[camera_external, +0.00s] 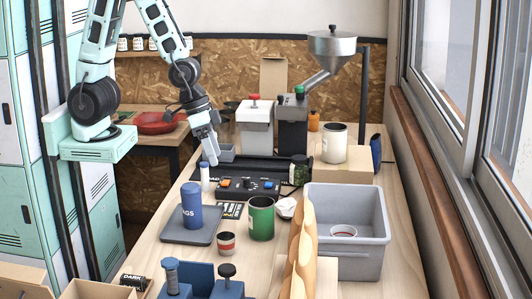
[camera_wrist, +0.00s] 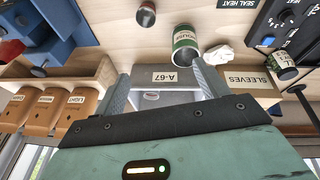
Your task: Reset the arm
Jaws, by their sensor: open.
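My arm (camera_external: 185,75) reaches in from the upper left, bent, with the forearm angled down to the right. My gripper (camera_external: 211,160) points down over the left side of the workbench, just above and beside a small white cylinder (camera_external: 204,176). In the wrist view, the two fingers of my gripper (camera_wrist: 160,80) stand apart with nothing held between them. A grey bin labelled A-67 (camera_wrist: 166,75) shows beyond the gap, partly hidden by my gripper.
A sealer with orange and blue knobs (camera_external: 247,186), blue cylinder (camera_external: 191,205), green can (camera_external: 261,217) and red-striped can (camera_external: 226,243) crowd the workbench. The grey bin (camera_external: 350,255) stands right, beside the windows. Grinders (camera_external: 255,123) stand behind. Open air surrounds my upper arm.

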